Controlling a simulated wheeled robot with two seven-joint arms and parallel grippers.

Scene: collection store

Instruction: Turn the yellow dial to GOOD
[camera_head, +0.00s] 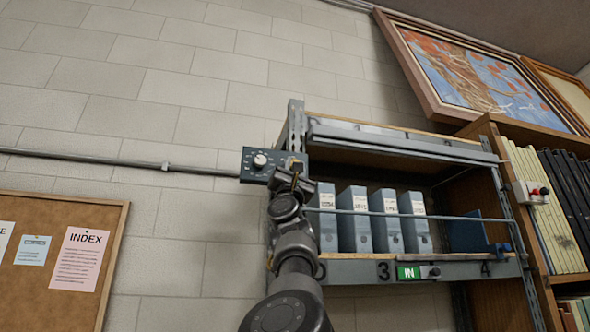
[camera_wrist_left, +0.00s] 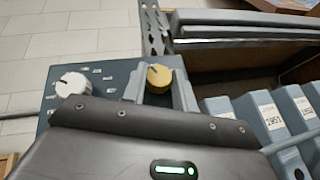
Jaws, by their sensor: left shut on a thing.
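A dark blue-grey control panel (camera_head: 249,166) is fixed to the wall at the left end of the shelf; it also shows in the left wrist view (camera_wrist_left: 112,76). The yellow dial (camera_wrist_left: 158,76) sits on the panel's right part, with a small dark mark near its upper edge. My left gripper (camera_head: 294,174) reaches up to the panel and is shut on the yellow dial, a finger on each side of it. In the head view the gripper mostly covers this dial. The lettering around it is hidden or too small to read. My right gripper is not in view.
A white dial (camera_head: 260,160) sits left of the yellow one on the panel. A metal shelf holds several blue-grey file boxes (camera_head: 354,218) behind a rail (camera_head: 450,217). A conduit (camera_head: 120,161) runs along the wall to the panel. A corkboard (camera_head: 118,222) hangs lower left.

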